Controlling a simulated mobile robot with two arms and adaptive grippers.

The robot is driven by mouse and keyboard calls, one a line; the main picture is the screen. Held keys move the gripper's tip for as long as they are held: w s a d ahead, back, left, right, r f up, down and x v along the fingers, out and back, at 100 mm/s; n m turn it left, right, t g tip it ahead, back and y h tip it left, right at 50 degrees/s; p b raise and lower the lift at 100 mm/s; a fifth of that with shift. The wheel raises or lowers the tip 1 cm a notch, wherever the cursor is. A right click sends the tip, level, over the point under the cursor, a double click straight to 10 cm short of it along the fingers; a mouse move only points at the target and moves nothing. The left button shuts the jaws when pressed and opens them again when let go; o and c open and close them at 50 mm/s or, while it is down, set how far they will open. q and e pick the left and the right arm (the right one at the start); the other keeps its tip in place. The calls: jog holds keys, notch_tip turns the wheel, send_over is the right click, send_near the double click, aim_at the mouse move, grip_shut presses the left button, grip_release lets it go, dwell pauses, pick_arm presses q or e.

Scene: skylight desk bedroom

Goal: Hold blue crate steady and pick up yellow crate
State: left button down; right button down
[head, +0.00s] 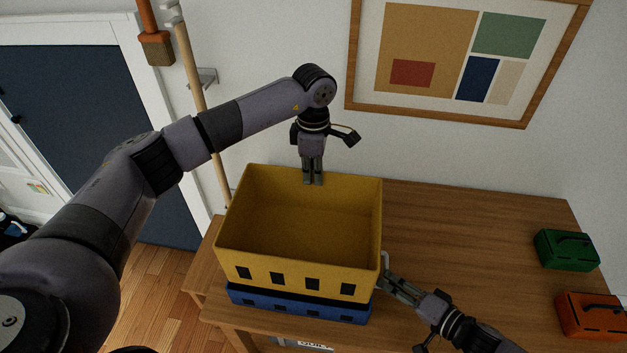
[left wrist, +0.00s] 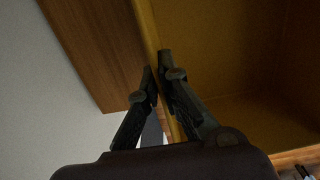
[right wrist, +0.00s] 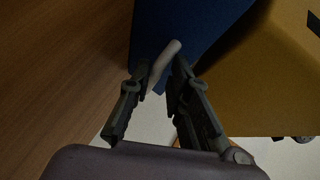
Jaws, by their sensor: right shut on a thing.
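The yellow crate (head: 296,275) is stacked on the blue crate (head: 290,310) at the desk's left front; its inside looks empty. My left gripper (head: 313,182) points down at the yellow crate's back rim. In the left wrist view its fingers (left wrist: 157,68) stand on either side of that rim (left wrist: 148,30), with a narrow gap. My right gripper (head: 384,277) is at the crates' right side, shut on the blue crate's pale handle (right wrist: 165,62). The blue crate (right wrist: 180,25) and yellow crate (right wrist: 275,75) also show in the right wrist view. Most of the blue crate is hidden beneath the yellow one.
The wooden desk (head: 470,240) is clear to the right of the crates, up to a green toolbox (head: 566,250) and an orange toolbox (head: 592,318). A framed picture (head: 465,50) hangs behind. A wooden pole (head: 203,110) stands at the wall, left of the desk.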

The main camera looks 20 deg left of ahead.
jog(key=c, duration=1.4)
grip_release()
